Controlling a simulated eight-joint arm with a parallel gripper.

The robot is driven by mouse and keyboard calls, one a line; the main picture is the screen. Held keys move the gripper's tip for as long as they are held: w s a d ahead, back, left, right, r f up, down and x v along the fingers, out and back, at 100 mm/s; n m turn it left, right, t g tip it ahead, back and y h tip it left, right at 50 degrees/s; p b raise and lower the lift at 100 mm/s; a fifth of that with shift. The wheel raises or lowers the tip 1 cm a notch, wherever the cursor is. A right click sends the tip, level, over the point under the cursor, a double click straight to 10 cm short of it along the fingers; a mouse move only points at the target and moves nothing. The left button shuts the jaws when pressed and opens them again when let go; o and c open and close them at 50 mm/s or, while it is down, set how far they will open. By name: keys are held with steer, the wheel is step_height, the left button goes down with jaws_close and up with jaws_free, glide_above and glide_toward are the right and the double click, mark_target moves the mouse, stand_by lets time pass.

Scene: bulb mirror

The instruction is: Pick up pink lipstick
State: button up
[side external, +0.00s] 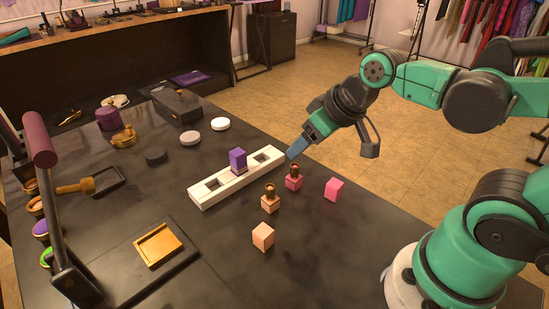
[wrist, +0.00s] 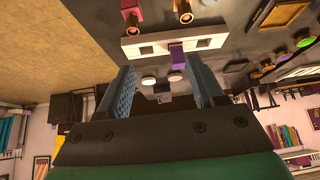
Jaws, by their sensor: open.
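The pink lipstick (side external: 294,182) stands upright on the dark table, right of the white holder, with a bronze tube above its pink base. A separate pink block (side external: 334,189) lies to its right. In the wrist view, which looks upside down, the pink lipstick (wrist: 132,20) is at the top edge, partly cut off. My gripper (side external: 335,147) hangs tilted above and behind the lipstick, apart from it. Its jaws are open and empty; both fingers also show in the wrist view (wrist: 162,72).
The white holder (side external: 207,196) carries a purple block (side external: 238,159) between two open square slots. A peach lipstick (side external: 270,202) and a peach block (side external: 263,236) stand nearby in front. A purple-handled press (side external: 50,200) and a gold-coloured tray (side external: 158,246) are at left.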

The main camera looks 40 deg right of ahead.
mark_target(295, 165)
steer(key=w+d+f+n+g+y, duration=0.1)
steer(key=n+y, duration=0.1)
steer(key=w+d+f+n+y, duration=0.1)
steer(key=w+n+y, duration=0.1)
steer(key=w+d+f+n+g+y, duration=0.1)
steer(key=f+n+y, duration=0.1)
steer(key=shift+w+d+f+g+y, duration=0.1)
steer(key=shift+w+d+g+y, duration=0.2)
steer(key=shift+w, duration=0.1)
steer(key=d+f+n+y, duration=0.1)
steer(key=n, duration=0.1)
steer(key=d+f+n+y, duration=0.1)
steer(key=d+n+y, duration=0.1)
steer(key=s+d+f+n+y, duration=0.1)
steer(key=f+n+y, duration=0.1)
steer(key=shift+d+n+t, duration=0.15)
steer(key=shift+n+t, duration=0.15)
steer(key=shift+t, duration=0.1)
steer(key=shift+s+d+f+n+y, duration=0.1)
steer(key=shift+s+f+n+y, duration=0.1)
steer(key=shift+n+y, duration=0.15)
steer(key=shift+x, duration=2.75)
jaws_close()
